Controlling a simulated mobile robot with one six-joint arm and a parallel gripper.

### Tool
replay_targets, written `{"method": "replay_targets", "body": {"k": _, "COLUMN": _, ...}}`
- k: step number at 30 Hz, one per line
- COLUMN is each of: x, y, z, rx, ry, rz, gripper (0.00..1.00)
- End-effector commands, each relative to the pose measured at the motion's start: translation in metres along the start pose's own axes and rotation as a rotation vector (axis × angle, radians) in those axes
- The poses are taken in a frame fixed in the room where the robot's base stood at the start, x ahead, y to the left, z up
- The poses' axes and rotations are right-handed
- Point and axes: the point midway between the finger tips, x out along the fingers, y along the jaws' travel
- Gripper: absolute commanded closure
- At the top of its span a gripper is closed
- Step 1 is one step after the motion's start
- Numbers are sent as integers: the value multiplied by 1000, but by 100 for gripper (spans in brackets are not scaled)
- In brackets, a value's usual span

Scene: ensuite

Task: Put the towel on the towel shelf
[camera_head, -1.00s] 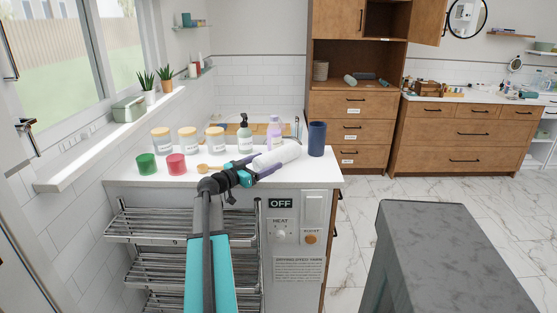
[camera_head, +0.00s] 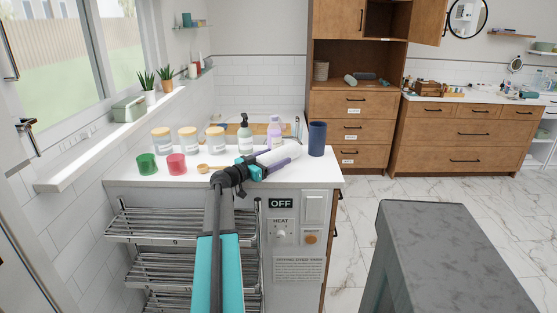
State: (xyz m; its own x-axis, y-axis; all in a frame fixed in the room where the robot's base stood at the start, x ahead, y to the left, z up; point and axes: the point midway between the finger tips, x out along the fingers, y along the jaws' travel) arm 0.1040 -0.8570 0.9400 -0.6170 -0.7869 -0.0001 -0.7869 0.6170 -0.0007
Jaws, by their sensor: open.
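A white rolled towel (camera_head: 283,155) lies on the white counter (camera_head: 320,176) near its right end. My gripper (camera_head: 279,157) reaches in from the front left, with its purple fingers open along both sides of the towel. I cannot tell whether the fingers touch it. The near end of the towel is partly hidden by my gripper. An open compartment in the tall wooden cabinet (camera_head: 327,61) at the back holds several rolled things (camera_head: 366,76) that look like towels; I cannot tell for sure that this is the towel shelf.
A dark blue cup (camera_head: 317,139) stands right of the towel. A purple bottle (camera_head: 274,132) and a pump bottle (camera_head: 245,134) stand behind it. A chrome rack (camera_head: 160,228) is below the counter.

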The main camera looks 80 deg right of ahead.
Motion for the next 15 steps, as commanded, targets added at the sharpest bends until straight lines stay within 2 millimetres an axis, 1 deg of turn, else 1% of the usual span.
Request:
{"method": "replay_targets", "body": {"k": 2, "x": 0, "y": 0, "z": 0, "rx": 0, "ry": 0, "rz": 0, "gripper": 24}}
{"method": "replay_targets", "body": {"k": 9, "x": 0, "y": 0, "z": 0, "rx": 0, "ry": 0, "rz": 1, "gripper": 64}}
{"method": "replay_targets", "body": {"k": 12, "x": 0, "y": 0, "z": 0, "rx": 0, "ry": 1, "rz": 1, "gripper": 77}}
{"method": "replay_targets", "body": {"k": 15, "x": 0, "y": 0, "z": 0, "rx": 0, "ry": 1, "rz": 1, "gripper": 77}}
